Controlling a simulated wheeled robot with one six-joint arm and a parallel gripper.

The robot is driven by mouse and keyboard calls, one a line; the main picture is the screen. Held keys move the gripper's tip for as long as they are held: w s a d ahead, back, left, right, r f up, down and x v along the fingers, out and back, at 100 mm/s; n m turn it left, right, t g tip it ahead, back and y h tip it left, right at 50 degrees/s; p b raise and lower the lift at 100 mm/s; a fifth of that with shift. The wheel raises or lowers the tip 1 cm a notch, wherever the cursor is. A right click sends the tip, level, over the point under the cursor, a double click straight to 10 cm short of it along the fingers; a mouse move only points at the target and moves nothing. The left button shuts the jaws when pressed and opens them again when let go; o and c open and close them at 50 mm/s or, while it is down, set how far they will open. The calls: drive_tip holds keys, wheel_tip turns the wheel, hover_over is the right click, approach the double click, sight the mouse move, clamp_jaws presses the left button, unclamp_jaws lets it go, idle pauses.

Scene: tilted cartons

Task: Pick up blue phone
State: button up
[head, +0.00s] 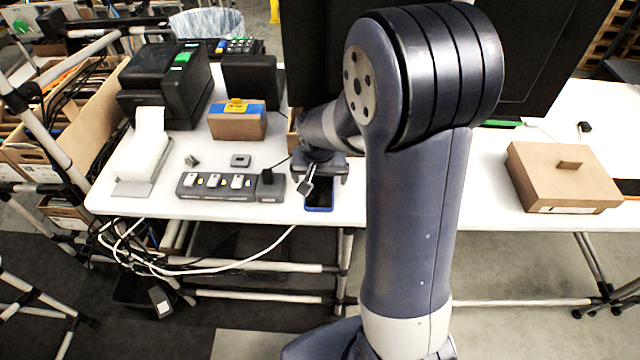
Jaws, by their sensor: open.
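The blue phone (319,196) lies on the white table near its front edge, its dark screen facing up and its blue rim showing at the near end. My gripper (308,186) is open and hangs at the far end of the phone, over or just beside it. I cannot tell whether a finger touches the phone. The gripper hides the far part of the phone. My arm stands close on the right side of it.
A grey power strip (230,187) with a black plug lies just left of the phone. A cardboard box with blue tape (237,124), a black printer (165,85) and a paper stack (146,150) stand farther left. A brown carton (562,177) sits at the right.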

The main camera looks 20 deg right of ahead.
sight(320, 186)
drive_tip(key=shift+x, duration=1.3)
drive_tip(key=c, duration=1.2)
